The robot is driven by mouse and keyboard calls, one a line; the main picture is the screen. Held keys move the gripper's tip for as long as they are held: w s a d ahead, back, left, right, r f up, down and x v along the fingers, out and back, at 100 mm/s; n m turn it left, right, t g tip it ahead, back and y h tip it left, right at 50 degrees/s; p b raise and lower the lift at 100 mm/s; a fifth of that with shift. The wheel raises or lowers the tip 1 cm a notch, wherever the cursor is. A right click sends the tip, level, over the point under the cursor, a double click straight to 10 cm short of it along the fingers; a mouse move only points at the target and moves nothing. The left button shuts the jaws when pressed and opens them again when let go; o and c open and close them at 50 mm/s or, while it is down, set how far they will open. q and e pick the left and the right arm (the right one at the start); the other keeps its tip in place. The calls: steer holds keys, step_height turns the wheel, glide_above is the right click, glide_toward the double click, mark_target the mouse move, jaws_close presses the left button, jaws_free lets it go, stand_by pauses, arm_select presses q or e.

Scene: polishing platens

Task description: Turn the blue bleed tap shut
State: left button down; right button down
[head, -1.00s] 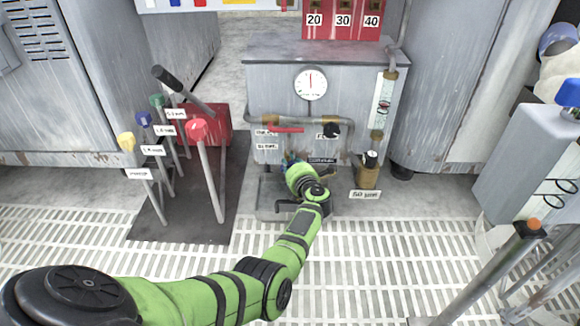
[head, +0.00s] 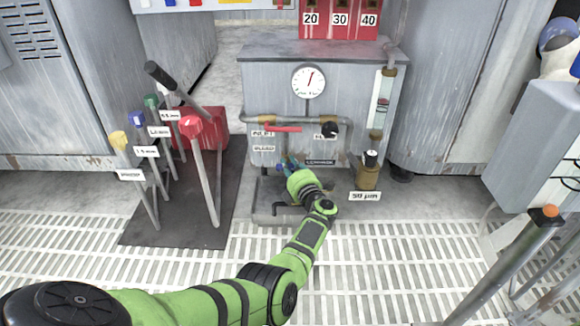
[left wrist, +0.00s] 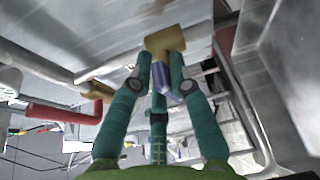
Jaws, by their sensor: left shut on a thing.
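The blue bleed tap (left wrist: 168,96) shows in the left wrist view below a brass valve body (left wrist: 166,41), between my gripper's fingers. My left gripper (left wrist: 165,62) has teal fingers closed around it, one on each side. In the head view the same left gripper (head: 290,164) reaches the lower front of the grey tank (head: 270,90), by the "BLEED" label (head: 264,149). There only a small blue bit shows at the fingertips, and the rest of the tap is hidden by my gripper. My right gripper is not in view.
A red-handled inlet valve (head: 283,128) and a black knob (head: 329,130) sit on the pipe above. A round gauge (head: 308,82) is higher up. A brass filter (head: 368,175) stands to the right. Several coloured levers (head: 160,125) stand on the left. The grated floor in front is clear.

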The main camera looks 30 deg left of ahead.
arm_select(q)
steer(key=c, duration=1.1)
jaws_free()
steer(key=shift+c, duration=0.2)
